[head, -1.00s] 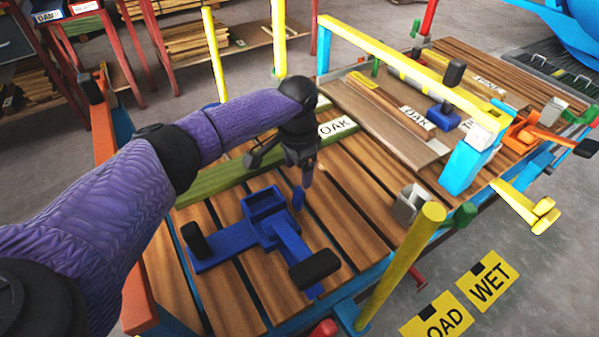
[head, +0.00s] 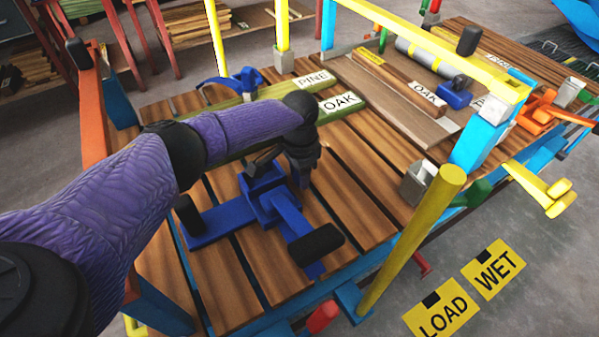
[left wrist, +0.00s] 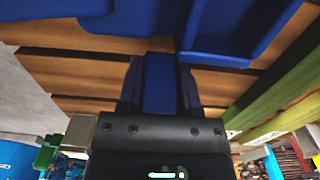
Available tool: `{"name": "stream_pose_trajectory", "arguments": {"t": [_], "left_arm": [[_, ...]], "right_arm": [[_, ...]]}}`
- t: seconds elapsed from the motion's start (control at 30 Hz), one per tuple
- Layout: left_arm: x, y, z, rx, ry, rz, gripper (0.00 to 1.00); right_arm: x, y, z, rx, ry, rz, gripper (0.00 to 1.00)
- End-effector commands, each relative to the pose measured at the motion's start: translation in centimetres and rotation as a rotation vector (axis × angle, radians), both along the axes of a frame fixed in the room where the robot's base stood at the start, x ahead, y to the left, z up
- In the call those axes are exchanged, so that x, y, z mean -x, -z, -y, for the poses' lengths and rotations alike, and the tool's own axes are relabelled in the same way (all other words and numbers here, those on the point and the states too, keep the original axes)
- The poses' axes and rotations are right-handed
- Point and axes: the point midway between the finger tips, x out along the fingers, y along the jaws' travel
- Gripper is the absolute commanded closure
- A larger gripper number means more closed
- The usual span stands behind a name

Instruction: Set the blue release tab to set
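The blue fixture (head: 262,205), with an open box, arms and black knobs, stands on the slatted wooden deck (head: 240,290). My left gripper (head: 303,180) points down at the right side of its open box, and its fingertips are mostly hidden in the head view. In the left wrist view a flat blue tab (left wrist: 160,84) lies between the two dark fingers of my left gripper (left wrist: 160,72). The fingers flank it closely; I cannot tell whether they press on it. Blue fixture parts (left wrist: 140,15) show just beyond. My right gripper is not in view.
Boards labelled PINE (head: 312,81) and OAK (head: 340,102) lie behind my left arm. A yellow post (head: 410,240) stands at the front right, near a grey bracket (head: 417,182). A blue and yellow frame (head: 482,140) stands farther right. The deck in front is clear.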

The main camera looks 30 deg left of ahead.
Motion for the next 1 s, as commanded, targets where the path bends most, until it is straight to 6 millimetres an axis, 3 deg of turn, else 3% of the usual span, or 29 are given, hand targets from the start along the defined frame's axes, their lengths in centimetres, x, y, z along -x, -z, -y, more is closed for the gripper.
{"name": "stream_pose_trajectory", "arguments": {"t": [0.03,0.17,0.3,0.53,0.9,0.93,1.0], "left_arm": [[0.0,0.0,0.0,0.0,0.0,0.0,0.76],[0.0,0.0,0.0,0.0,0.0,0.0,1.0],[0.1,-0.2,0.0,0.006,0.0,0.009,1.0],[0.6,-0.6,-0.3,0.099,-0.002,0.16,1.0],[0.6,0.0,-0.3,0.122,0.0,0.207,1.0],[0.6,0.0,-0.3,0.122,0.0,0.207,0.52],[0.6,-0.1,-0.3,0.121,0.0,0.206,0.37]], "right_arm": [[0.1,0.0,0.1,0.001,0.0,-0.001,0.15],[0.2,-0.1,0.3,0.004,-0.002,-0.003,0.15],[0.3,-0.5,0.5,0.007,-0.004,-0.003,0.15],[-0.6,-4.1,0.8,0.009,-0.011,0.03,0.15],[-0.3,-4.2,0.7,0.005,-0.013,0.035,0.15],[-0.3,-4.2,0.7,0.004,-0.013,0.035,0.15],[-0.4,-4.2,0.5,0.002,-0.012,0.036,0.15]]}}
